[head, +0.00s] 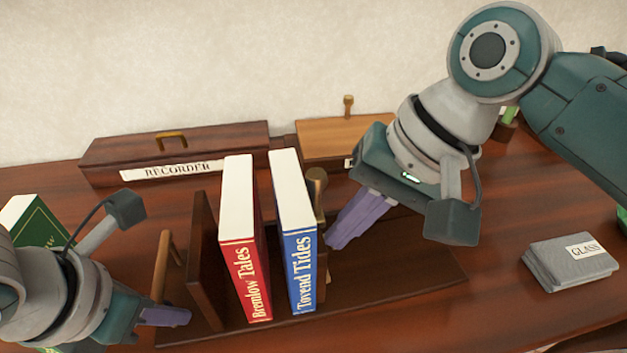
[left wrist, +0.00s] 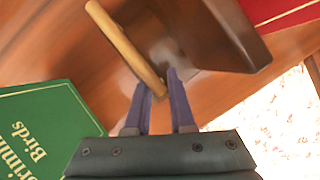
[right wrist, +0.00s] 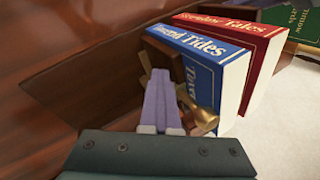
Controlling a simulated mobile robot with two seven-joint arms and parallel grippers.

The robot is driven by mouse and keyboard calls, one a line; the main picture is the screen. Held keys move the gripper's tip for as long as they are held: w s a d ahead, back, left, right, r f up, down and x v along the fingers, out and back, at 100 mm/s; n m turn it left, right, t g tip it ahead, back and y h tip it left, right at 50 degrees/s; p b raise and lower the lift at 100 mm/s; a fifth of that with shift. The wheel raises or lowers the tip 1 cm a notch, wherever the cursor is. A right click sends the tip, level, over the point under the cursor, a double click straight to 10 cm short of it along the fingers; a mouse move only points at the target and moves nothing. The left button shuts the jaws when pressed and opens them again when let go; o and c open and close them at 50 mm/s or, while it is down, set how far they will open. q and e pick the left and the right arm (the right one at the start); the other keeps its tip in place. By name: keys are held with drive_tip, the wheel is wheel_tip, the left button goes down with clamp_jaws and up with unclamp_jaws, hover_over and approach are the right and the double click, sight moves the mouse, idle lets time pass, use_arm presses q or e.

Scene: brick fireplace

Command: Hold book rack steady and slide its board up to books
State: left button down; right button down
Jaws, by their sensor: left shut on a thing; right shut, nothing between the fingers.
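The book rack's dark wooden base (head: 410,265) lies on the table, with an upright end board (head: 203,262) and a light wooden handle (head: 163,262) at its left. My left gripper (head: 178,317) is shut on the handle; its fingers sit either side of the bar in the left wrist view (left wrist: 154,84). The red book Bremlow Tales (head: 245,265) and blue book Tovend Tides (head: 297,250) stand upright on the rack. The sliding board (head: 322,262), with a brass knob (head: 317,180), is close to the blue book's right. My right gripper (head: 335,240) is shut and empty beside that board; I cannot tell if it touches.
A dark box labelled RECORDER (head: 220,155) and a lighter wooden box (head: 335,135) stand behind the rack. A green book (head: 35,225) lies at the left. Grey folded cloths (head: 570,262) lie at the right. The rack's base is clear right of the board.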

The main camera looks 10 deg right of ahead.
use_arm(q)
drive_tip(key=shift+d+r, duration=0.15)
drive_tip(key=shift+d, duration=0.05)
use_arm(e)
drive_tip(key=shift+a, duration=0.65)
drive_tip(key=shift+s+a, duration=0.15)
drive_tip(key=shift+a, duration=1.8)
drive_tip(key=shift+a, duration=0.2)
use_arm(q)
drive_tip(key=shift+w+a, duration=0.1)
drive_tip(key=shift+a, duration=0.05)
use_arm(e)
drive_tip(key=shift+d+r, duration=1.7)
drive_tip(key=shift+r, duration=0.3)
drive_tip(key=shift+r, duration=0.1)
drive_tip(key=v, duration=0.7)
drive_tip(key=shift+d+r, duration=0.3)
drive_tip(key=shift+r, duration=0.05)
